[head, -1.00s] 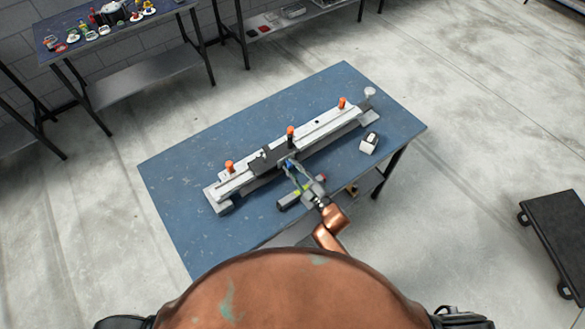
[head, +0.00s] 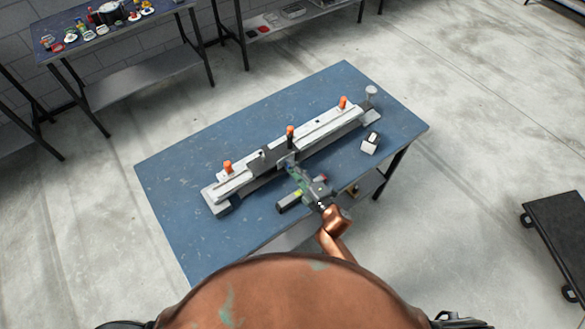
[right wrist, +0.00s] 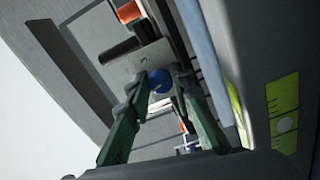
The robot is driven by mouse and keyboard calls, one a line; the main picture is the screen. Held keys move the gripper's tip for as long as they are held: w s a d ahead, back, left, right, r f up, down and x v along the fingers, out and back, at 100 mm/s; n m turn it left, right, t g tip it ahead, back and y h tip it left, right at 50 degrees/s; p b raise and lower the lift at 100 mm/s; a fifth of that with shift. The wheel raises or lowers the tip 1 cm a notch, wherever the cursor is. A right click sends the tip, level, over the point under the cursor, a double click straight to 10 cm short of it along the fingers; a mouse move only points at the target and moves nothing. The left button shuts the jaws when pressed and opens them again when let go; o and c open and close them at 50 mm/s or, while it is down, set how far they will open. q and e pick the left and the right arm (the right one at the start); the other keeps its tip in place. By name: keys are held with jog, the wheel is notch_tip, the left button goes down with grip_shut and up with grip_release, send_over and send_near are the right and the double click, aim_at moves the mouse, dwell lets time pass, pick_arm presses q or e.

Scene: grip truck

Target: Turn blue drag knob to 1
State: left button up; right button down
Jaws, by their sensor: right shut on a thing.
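The blue knob (right wrist: 160,80) sits on the grey plate of the machine in the right wrist view. My right gripper (right wrist: 162,88) has its green fingers shut on the knob, one tip on each side. In the head view the right gripper (head: 292,166) reaches the near side of the long grey machine (head: 325,127), and its fingers hide the knob there. The scale with the number 1 cannot be made out. My left gripper is not in view.
The machine lies across a blue table (head: 180,218) and carries several orange knobs, one at its middle (head: 290,130). A small white and black object (head: 370,144) stands on the right. The table's near left is clear.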

dwell(0.4)
jog(key=c, duration=1.7)
grip_release()
jog(key=shift+s+d+f, duration=0.1)
jog(key=shift+d, duration=0.05)
jog(key=shift+v, duration=3.85)
